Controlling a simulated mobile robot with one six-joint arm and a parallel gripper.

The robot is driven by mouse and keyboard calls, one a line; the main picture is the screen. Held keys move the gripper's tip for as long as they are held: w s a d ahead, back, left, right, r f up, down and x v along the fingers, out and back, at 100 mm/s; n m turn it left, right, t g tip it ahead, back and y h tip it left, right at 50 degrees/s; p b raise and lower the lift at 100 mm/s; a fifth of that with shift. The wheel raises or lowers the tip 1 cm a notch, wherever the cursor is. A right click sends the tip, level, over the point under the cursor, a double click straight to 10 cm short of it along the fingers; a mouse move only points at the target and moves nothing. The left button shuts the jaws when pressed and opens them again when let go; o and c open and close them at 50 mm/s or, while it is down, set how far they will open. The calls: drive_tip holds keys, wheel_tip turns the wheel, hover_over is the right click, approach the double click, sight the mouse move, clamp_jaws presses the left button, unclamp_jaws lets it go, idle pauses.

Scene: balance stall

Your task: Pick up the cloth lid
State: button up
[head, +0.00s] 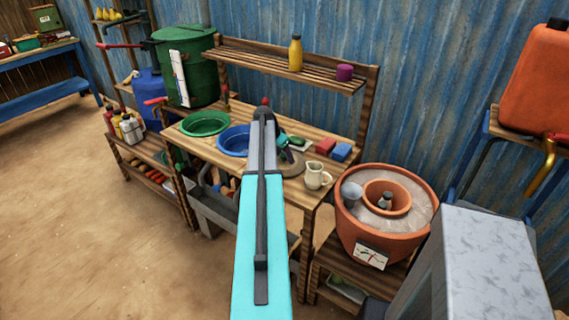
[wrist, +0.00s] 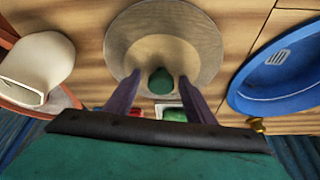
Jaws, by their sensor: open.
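A round tan disc, which looks like the cloth lid (head: 294,170), lies flat on the wooden bench, partly hidden by my arm in the head view. My gripper (wrist: 158,80) is open over the lid. Its two dark fingers stand on either side of the knob, with a gap at each side. I cannot tell how high the fingertips are above the lid. In the head view my gripper is mostly hidden behind the arm.
A blue basin (head: 233,141) and a green basin (head: 205,123) are left of the lid. A cream jug (head: 317,177) stands close on its right. Red (head: 326,146) and blue (head: 341,152) blocks lie behind. A terracotta pot (head: 372,227) stands farther right. A slatted shelf (head: 270,64) overhangs the back.

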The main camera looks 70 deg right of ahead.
idle(0.3)
drive_tip(key=c, duration=1.2)
drive_tip(key=shift+r, duration=0.15)
drive_tip(key=shift+r+b, duration=0.75)
drive_tip(key=shift+r, duration=0.6)
drive_tip(key=shift+a+r, duration=0.2)
drive_tip(key=shift+r, duration=0.1)
drive_tip(key=shift+s+a+r+b, duration=0.2)
drive_tip(key=shift+a+b, duration=0.45)
drive_tip(key=shift+a, duration=1.95)
drive_tip(key=shift+w+a+r+b, duration=0.1)
drive_tip(key=shift+a+r+b, duration=0.4)
drive_tip(key=shift+a, duration=2.1)
drive_tip(key=shift+s+a+r+b, duration=0.1)
drive_tip(key=shift+a+b, duration=0.7)
drive_tip(key=shift+a, duration=1.8)
drive_tip(key=shift+w, duration=0.1)
